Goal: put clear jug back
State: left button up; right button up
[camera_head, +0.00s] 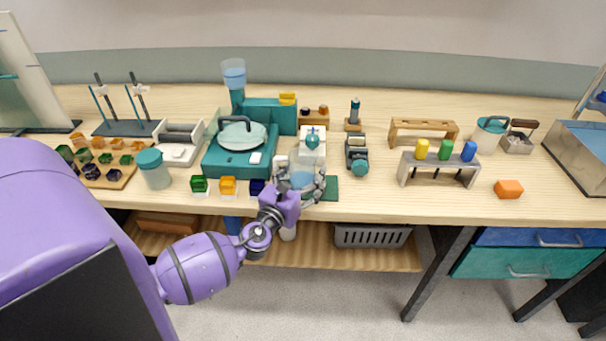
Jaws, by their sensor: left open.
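A pale, see-through vessel (301,181), which looks like the clear jug, stands near the front edge of the bench. My left gripper (300,187) reaches it from the front. Its fingers are open and spread on both sides of the vessel, partly hiding it. I cannot tell whether they touch it. A dark green mat (331,189) shows just right of the fingers. My right gripper is not in view.
A teal machine (234,163) with a round lid stands left of the gripper. Small green (199,184) and yellow (227,185) blocks sit before it. A white device (312,146) stands behind the gripper.

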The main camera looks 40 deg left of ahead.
pick_arm(q)
jog(key=s+d+b, duration=0.1)
jog(key=s+d, duration=0.1)
jog(key=s, duration=0.9)
jog(key=s+d+f+n+g, duration=0.2)
jog(key=s+f+n+g, duration=0.1)
jog(key=s+f+n, duration=0.55)
jog(key=s+d+f+n+g, duration=0.2)
jog(key=s+f+n+g, duration=0.2)
jog(key=s+f+n, duration=0.4)
jog(key=s+d+f+n+g+h, duration=0.1)
jog(key=s+d+f+n, duration=0.3)
jog(key=n, duration=0.4)
jog(key=s+d+f+n+g+h, duration=0.1)
jog(key=s+d+f+n, duration=0.3)
jog(key=s+d+n, duration=0.2)
jog(key=s+n, duration=0.2)
jog(key=n, duration=0.1)
jog(key=shift+s+d+f+g+h, duration=0.25)
jog(key=shift+s+d+g+h, duration=0.05)
jog(key=shift+d+g+h, duration=0.1)
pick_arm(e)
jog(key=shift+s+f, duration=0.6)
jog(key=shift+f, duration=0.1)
pick_arm(q)
jog(key=shift+n, duration=0.25)
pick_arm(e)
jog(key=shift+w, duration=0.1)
